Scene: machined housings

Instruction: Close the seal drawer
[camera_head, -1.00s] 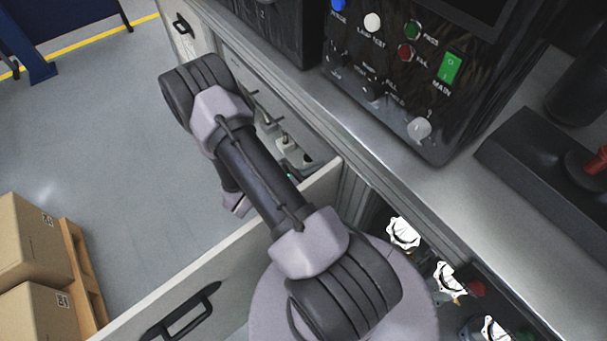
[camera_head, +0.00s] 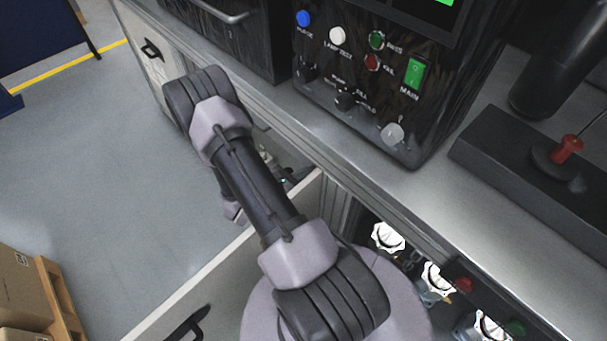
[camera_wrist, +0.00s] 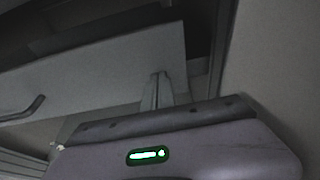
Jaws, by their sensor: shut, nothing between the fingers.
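A pale grey panel with a dark bar handle (camera_wrist: 30,108) crosses the wrist view (camera_wrist: 95,75); it looks like a drawer front, but I cannot tell for sure that it is the seal drawer. My gripper (camera_wrist: 158,82) is shut and empty, its fingertips in front of the panel's lower right part. I cannot tell whether they touch it.
A pale panel (camera_head: 215,262) with a black handle (camera_head: 190,325) stands out from the bench, close to my arm. White handwheels (camera_head: 388,237) sit in the opening to its right. A control box (camera_head: 390,75) stands on the bench top (camera_head: 440,205). Floor at left is clear; boxes (camera_head: 22,295) stand lower left.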

